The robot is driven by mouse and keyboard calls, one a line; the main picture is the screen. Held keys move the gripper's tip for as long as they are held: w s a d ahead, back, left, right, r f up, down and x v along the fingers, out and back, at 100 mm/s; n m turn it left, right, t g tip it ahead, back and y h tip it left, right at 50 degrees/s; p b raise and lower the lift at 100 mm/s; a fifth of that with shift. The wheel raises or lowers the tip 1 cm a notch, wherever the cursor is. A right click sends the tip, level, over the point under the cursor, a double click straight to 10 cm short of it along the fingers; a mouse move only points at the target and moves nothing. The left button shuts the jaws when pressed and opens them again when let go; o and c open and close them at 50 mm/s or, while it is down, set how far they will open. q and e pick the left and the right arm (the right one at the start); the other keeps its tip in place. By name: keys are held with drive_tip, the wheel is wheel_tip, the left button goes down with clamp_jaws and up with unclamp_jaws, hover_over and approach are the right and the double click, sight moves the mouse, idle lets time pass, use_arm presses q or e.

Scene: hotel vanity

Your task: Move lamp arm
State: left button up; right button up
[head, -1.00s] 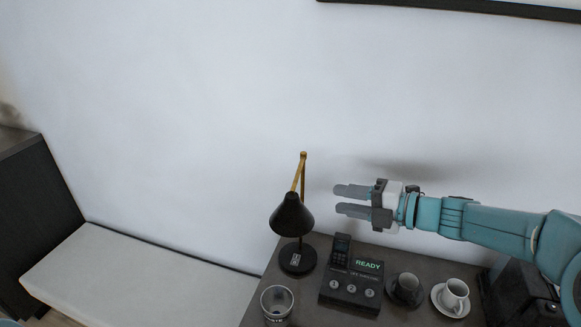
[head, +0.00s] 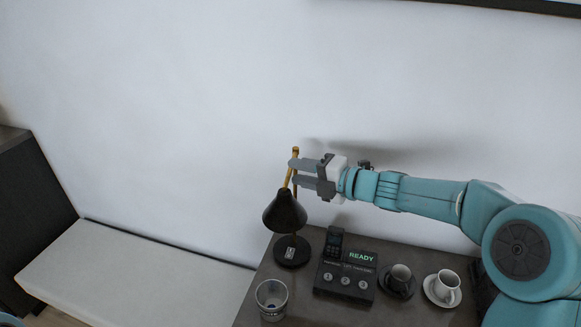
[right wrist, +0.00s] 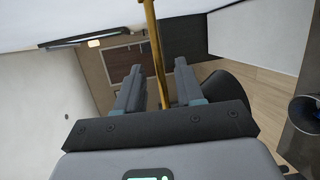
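The desk lamp has a black cone shade (head: 285,212), a brass arm (head: 288,178) and a round black base (head: 292,251). It stands at the back left of the dark table. My right gripper (head: 296,172) reaches in from the right at the upper part of the brass arm, above the shade. In the right wrist view the brass arm (right wrist: 154,45) passes between the two spread fingers, with a gap visible on both sides. The dark shade (right wrist: 224,95) shows to the right of the fingers there. My left gripper is out of view.
On the dark table (head: 255,295) are a glass (head: 272,299), a black console reading READY (head: 345,280) with a handset, a dark cup (head: 399,278) and a white cup (head: 446,285) on saucers. A pale bench (head: 130,275) lies left. The wall is close behind.

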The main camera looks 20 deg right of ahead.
sight(291, 170)
drive_tip(key=x, duration=0.3)
drive_tip(key=shift+w, duration=0.15)
clamp_jaws()
